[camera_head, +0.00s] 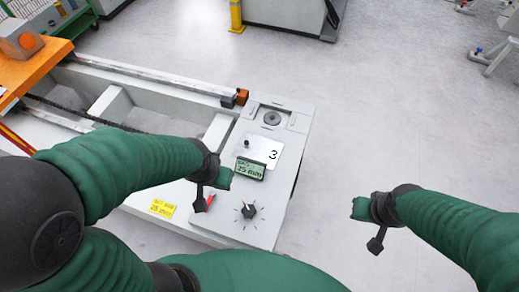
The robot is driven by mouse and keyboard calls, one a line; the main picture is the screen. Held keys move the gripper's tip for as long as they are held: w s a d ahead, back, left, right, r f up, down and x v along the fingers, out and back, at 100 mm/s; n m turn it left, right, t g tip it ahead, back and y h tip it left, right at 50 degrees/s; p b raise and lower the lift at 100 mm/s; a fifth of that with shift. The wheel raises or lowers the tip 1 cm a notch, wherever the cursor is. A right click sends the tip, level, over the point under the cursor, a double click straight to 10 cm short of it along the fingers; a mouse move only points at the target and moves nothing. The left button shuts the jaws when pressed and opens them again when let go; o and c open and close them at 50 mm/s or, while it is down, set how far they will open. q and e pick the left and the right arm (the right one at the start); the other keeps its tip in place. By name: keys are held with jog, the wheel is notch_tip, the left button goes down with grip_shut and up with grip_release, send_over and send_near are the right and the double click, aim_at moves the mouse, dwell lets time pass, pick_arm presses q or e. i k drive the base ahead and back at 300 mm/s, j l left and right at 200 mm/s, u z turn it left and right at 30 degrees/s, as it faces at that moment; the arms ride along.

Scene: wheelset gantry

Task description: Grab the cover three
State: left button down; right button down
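A pale plate marked "3" (262,149) lies on the top panel of a light grey machine, likely cover three. My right gripper (368,226) hangs over the bare floor, right of the machine. Nothing shows held in either one. Their fingers are too small and turned to tell open from shut.
The grey machine frame (153,122) has a long rail (150,76) and an orange part (30,66) at left. A round knob (249,211) and a yellow label (162,208) are on the panel. A yellow post (236,15) stands behind.

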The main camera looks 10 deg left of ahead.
aim_at(251, 145)
jog(key=i+l+u, duration=0.1)
jog(key=l+u, duration=0.15)
jog(key=u, duration=0.2)
jog(key=l+u, duration=0.25)
jog(key=u, duration=0.2)
jog(key=i+l+u, duration=0.1)
jog(key=l+u, duration=0.45)
jog(key=u, duration=0.3)
jog(key=k+l+u, duration=0.1)
jog(key=l+u, duration=0.15)
jog(key=u, duration=0.2)
